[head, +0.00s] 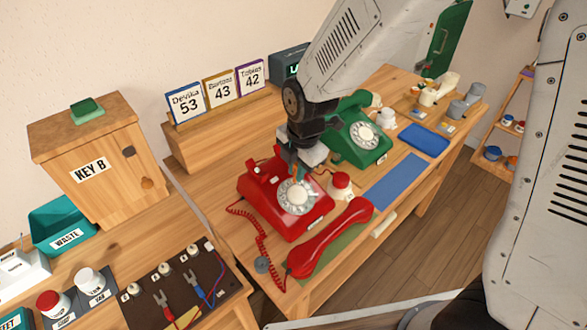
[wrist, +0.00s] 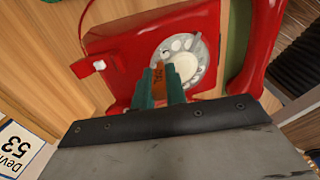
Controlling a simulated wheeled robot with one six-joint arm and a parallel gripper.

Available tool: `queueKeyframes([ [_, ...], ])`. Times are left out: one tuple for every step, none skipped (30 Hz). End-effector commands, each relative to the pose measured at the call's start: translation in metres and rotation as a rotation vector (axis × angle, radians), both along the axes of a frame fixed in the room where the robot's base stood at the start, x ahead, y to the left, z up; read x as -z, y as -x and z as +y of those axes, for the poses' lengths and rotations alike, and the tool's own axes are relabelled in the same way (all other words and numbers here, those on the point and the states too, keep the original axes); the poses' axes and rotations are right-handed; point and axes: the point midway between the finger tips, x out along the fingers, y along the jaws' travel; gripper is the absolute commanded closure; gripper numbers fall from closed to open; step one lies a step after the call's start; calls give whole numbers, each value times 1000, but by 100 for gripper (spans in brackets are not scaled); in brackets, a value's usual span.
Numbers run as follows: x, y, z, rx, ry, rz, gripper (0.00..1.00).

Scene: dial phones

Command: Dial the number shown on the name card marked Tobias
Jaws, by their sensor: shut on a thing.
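The Tobias card (head: 251,77) has a purple frame and reads 42. It stands at the right end of a row on a wooden block. The red phone (head: 258,190) sits on the table with its white dial (head: 297,196) facing up; it also shows in the wrist view (wrist: 125,42) with the dial (wrist: 186,62). The red handset (head: 330,238) lies off the phone, in front of it. My gripper (head: 297,172) points down at the dial.
Cards reading Devika 53 (head: 187,103) and 43 (head: 220,90) stand beside the Tobias card. A green phone (head: 352,128) stands behind the red one. A blue mat (head: 396,181) lies bare.

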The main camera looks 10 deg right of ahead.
Motion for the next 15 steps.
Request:
queueKeyframes([
  [0, 0, -1, 1, 0, 0, 100],
  [0, 0, -1, 0, 0, 0, 100],
  [0, 0, 0, 0, 0, 0, 100],
  [0, 0, 0, 0, 0, 0, 100],
  [0, 0, 0, 0, 0, 0, 100],
  [0, 0, 0, 0, 0, 0, 100],
  [0, 0, 0, 0, 0, 0, 100],
  [0, 0, -1, 0, 0, 0, 100],
  [0, 0, -1, 0, 0, 0, 100],
  [1, 0, -2, 1, 0, 0, 100],
  [1, 0, -3, 1, 0, 1, 100],
  [1, 0, -4, 1, 0, 1, 100],
  [2, 0, -5, 2, 0, 1, 100],
  [2, 1, -7, 1, 0, 1, 100],
  [3, 1, -9, 1, 0, 1, 100],
])
